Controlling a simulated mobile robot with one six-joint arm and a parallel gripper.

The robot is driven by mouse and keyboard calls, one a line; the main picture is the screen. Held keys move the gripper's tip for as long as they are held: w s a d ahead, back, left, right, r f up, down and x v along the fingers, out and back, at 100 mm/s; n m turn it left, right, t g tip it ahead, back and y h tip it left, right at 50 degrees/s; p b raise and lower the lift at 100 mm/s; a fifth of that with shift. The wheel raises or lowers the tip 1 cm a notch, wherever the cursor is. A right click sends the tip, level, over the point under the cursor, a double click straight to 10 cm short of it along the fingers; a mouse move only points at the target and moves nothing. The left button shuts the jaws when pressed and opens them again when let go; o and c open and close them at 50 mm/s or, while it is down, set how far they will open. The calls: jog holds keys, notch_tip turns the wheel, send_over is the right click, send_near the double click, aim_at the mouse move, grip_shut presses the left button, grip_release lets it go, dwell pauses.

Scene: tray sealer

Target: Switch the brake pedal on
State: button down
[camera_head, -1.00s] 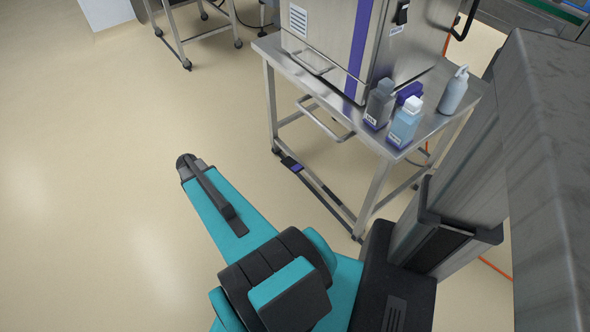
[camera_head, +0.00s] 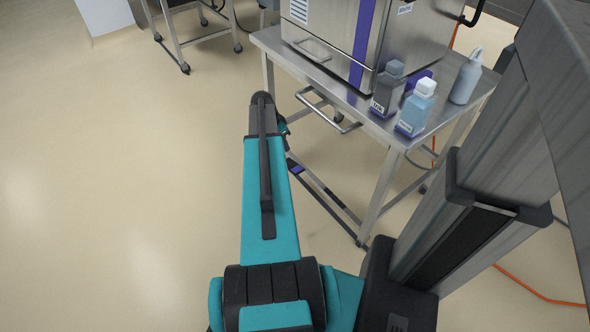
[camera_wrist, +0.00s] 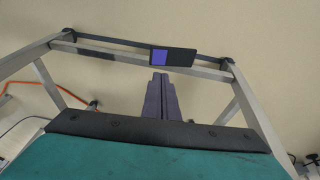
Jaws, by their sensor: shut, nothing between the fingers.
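The brake pedal (camera_wrist: 174,56) is a flat dark pedal with a purple patch, mounted on the low rail of the steel table frame. In the head view the purple pedal (camera_head: 297,168) shows low at the table's left side, partly beside my arm. My gripper (camera_wrist: 160,77) appears in the wrist view as two dark fingers together, shut and empty. Its tips appear just below the pedal in that picture, with a small gap between them; the true distance cannot be told.
Table legs flank the low rail. An orange cable (camera_head: 535,288) lies on the floor at right. The left floor is clear.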

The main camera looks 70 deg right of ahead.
jog(key=shift+s+d+r, duration=0.1)
jog(key=shift+s+d, duration=0.25)
jog(key=b, duration=0.3)
send_over(299, 170)
jog(key=w, duration=0.2)
jog(key=f, duration=1.1)
jog(key=shift+a+f, duration=0.2)
jog(key=shift+f, duration=0.1)
jog(key=shift+s+a+f+b, duration=0.15)
jog(key=shift+f+b, duration=0.1)
jog(key=shift+f, duration=0.25)
jog(key=shift+s+f+b, duration=0.1)
jog(key=shift+f+b, duration=0.1)
jog(key=shift+f, duration=0.25)
jog(key=shift+a, duration=0.25)
jog(key=shift+s+d, duration=0.1)
jog(key=shift+d, duration=0.15)
jog(key=shift+s, duration=0.1)
